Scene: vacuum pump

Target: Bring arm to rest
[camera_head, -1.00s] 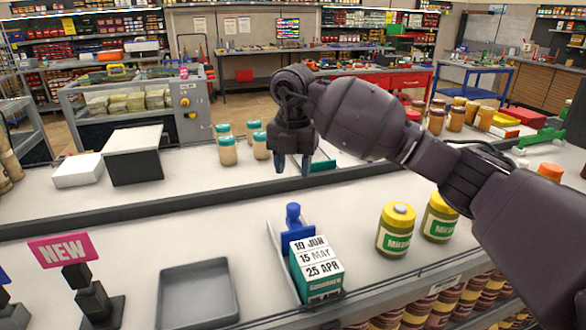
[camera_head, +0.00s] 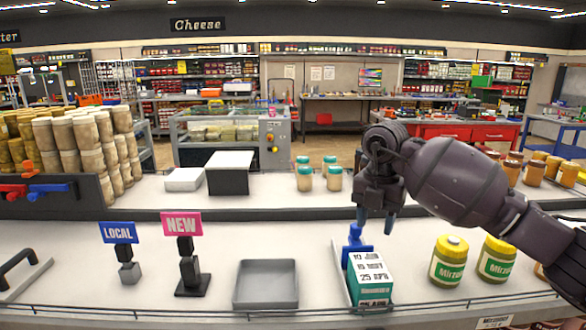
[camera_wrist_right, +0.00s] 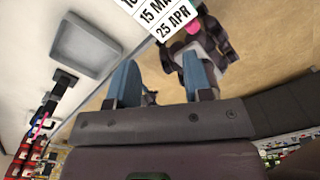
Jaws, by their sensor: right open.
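My right gripper (camera_head: 376,218) hangs from my right arm, which comes in from the right in the head view. Its blue fingers point down, above and behind the date-label box (camera_head: 370,277). In the right wrist view the two blue fingers (camera_wrist_right: 163,85) stand apart with nothing between them. The gripper is open and empty. The date labels (camera_wrist_right: 160,18) show beyond the fingers at the top of that view. My left gripper is not in the head view.
A grey tray (camera_head: 266,284) lies left of the date box. Two yellow-lidded jars (camera_head: 449,262) stand to its right. A pink NEW sign (camera_head: 181,224) and a blue LOCAL sign (camera_head: 119,233) stand further left. Several green-lidded jars (camera_head: 305,180) stand on the rear counter.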

